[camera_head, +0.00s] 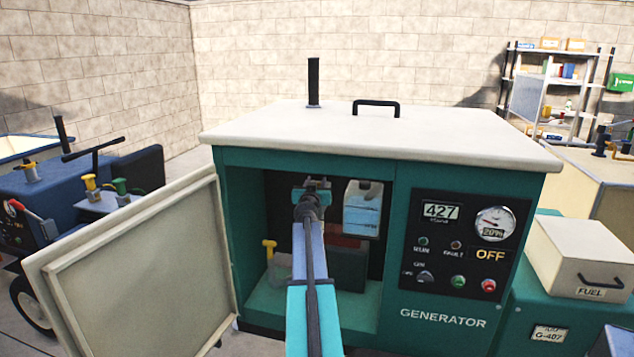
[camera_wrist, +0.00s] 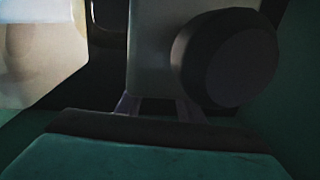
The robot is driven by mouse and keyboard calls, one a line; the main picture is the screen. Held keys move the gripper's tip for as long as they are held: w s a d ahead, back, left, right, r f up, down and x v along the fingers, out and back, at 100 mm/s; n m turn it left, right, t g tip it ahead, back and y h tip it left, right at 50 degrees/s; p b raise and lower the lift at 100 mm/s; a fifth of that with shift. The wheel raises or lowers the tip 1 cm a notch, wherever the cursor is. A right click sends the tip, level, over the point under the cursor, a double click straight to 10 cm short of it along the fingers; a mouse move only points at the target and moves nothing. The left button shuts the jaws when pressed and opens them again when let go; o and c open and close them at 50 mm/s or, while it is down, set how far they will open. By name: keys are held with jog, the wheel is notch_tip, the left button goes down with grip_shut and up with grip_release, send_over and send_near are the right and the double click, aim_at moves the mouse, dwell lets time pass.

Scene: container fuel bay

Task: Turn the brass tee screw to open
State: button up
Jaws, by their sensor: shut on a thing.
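My arm reaches through the open front of the teal generator (camera_head: 440,313). My gripper (camera_head: 312,187) is high inside the bay, and its own arm partly hides it. In the wrist view the fingers (camera_wrist: 158,106) meet a pale grey block (camera_wrist: 150,50) with a dark round knob (camera_wrist: 225,58) at its right. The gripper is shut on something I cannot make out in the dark. A yellow tee-shaped piece (camera_head: 269,246) stands low at the bay's left, apart from the gripper. I cannot tell whether it is the brass tee screw, and no brass shows at the fingers.
The cabinet door (camera_head: 140,275) hangs open to the left. A whitish container (camera_head: 362,208) sits right of my gripper, also in the wrist view at left (camera_wrist: 40,60). A control panel (camera_head: 465,245) reads OFF. A FUEL box (camera_head: 585,255) stands at right.

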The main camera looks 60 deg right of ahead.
jog(key=shift+w+r+n+t+y+p, duration=0.15)
jog(key=shift+n+t+y+p, duration=0.3)
jog(key=shift+t+p, duration=0.4)
jog(key=n+t+p, duration=0.1)
jog(key=p, duration=0.3)
jog(key=shift+w+a+y, duration=0.1)
jog(key=shift+y, duration=0.25)
jog(key=n+t+y+p, duration=0.1)
jog(key=p, duration=0.3)
jog(key=shift+t+p, duration=0.25)
jog(key=shift+p, duration=0.25)
jog(key=o, duration=1.1)
jog(key=shift+c, duration=0.2)
jog(key=shift+s, duration=0.2)
